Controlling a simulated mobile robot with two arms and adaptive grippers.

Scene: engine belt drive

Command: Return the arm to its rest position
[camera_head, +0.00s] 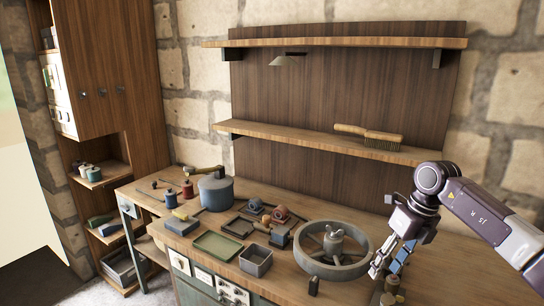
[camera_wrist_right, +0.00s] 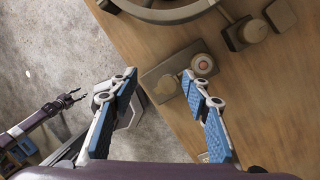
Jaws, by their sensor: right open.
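My right gripper (camera_head: 383,268) is at the right of the workbench in the head view, beside the large grey wheel (camera_head: 308,262), with its fingers pointing down. In the right wrist view the right gripper (camera_wrist_right: 158,82) has its blue-padded fingers spread apart with nothing held between them. A small block with round knobs (camera_wrist_right: 165,80) lies on the bench below the fingers. My left arm shows at the left of the right wrist view, with its gripper (camera_wrist_right: 68,99) over the floor, too small to judge. The left arm is not in the head view.
The wooden bench (camera_head: 450,285) carries a green tray (camera_head: 217,245), a grey bin (camera_head: 256,262) and a blue-grey pot (camera_head: 216,191). A shelf (camera_head: 290,138) with a brush (camera_head: 382,139) is on the back panel. A tall cabinet (camera_head: 110,60) stands at left.

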